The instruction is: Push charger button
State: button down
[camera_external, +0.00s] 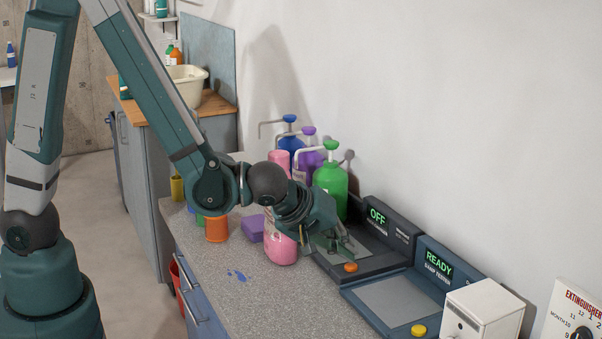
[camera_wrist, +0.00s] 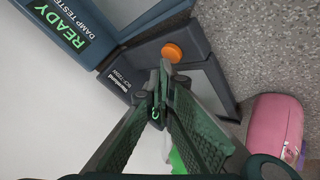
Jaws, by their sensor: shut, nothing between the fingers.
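A dark bench device (camera_external: 385,255) with a green "OFF" display has a round orange button (camera_external: 351,267) at its front edge. It appears to be the charger, but its name is too small to read for certain. The orange button also shows in the wrist view (camera_wrist: 172,52), just beyond the fingertips. My gripper (camera_external: 335,245) is shut and empty, above the device's plate and close to the button. The wrist view shows the closed fingertips (camera_wrist: 163,75) beside the button; contact cannot be told.
A blue damp tester (camera_external: 430,290) reading "READY", with a yellow button (camera_external: 418,330), stands to the right beside a white box (camera_external: 485,310). A green pump bottle (camera_external: 331,182) stands behind my gripper. The counter front (camera_external: 260,290) is mostly clear.

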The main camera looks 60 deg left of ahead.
jog(key=shift+f, duration=0.15)
dwell(0.5)
jog(key=shift+f+b, duration=0.3)
jog(key=shift+b, duration=0.15)
jog(key=shift+r, duration=0.5)
dwell(0.6)
notch_tip(320, 180, up, 6)
jog(key=p, duration=0.4)
dwell(0.4)
jog(key=shift+r, duration=0.1)
dwell(0.5)
